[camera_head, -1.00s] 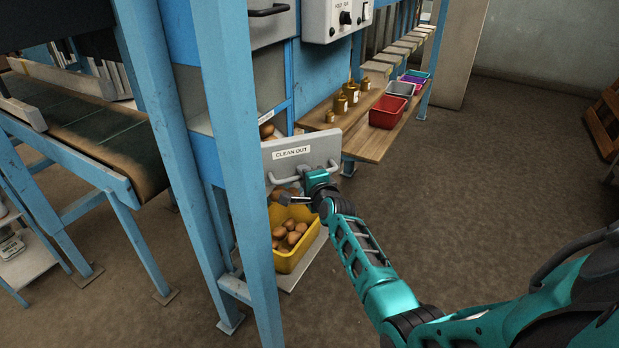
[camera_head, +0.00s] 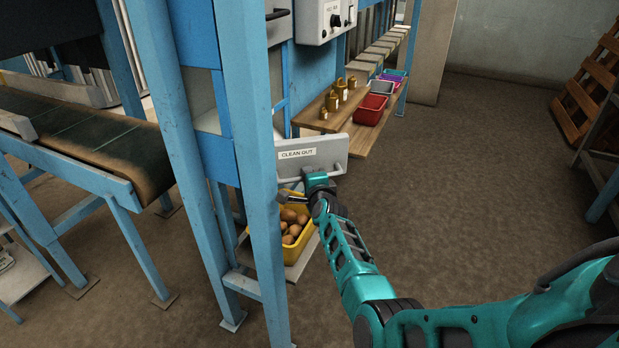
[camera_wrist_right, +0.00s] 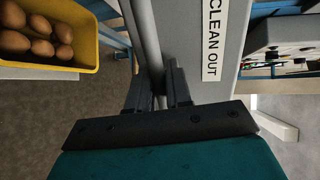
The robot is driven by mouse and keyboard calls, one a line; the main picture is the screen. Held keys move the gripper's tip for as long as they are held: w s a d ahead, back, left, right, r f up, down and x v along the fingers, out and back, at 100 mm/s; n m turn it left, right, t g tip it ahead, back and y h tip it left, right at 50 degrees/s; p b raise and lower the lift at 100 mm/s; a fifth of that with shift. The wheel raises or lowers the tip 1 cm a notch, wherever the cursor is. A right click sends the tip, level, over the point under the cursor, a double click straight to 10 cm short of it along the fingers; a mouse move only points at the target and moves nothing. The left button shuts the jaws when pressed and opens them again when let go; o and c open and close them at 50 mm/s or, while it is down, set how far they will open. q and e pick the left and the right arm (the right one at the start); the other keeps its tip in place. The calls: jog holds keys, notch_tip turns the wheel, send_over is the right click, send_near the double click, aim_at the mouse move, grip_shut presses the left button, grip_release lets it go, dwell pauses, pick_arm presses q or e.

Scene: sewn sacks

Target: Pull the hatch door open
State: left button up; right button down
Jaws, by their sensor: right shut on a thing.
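The hatch door is a grey panel labelled CLEAN OUT (camera_head: 325,151), standing out from the blue machine frame above a yellow crate of potatoes. Its grey bar handle (camera_wrist_right: 146,38) runs along the panel beside the label in the right wrist view. My right gripper (camera_wrist_right: 156,88) is shut around this bar, one dark finger on each side. In the head view my right gripper (camera_head: 308,184) is at the lower part of the panel and hides most of the handle. My left gripper is not in view.
The yellow crate (camera_head: 291,256) stands on a low board just below the door, close to my right wrist. A blue post (camera_head: 255,150) stands left of the door. A wooden bench (camera_head: 378,139) with a red bin is behind it.

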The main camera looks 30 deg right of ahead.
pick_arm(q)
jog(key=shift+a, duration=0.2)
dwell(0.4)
pick_arm(e)
jog(key=c, duration=1.2)
grip_release()
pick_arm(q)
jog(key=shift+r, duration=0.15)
pick_arm(e)
jog(key=shift+s+a, duration=0.1)
jog(key=shift+s, duration=0.05)
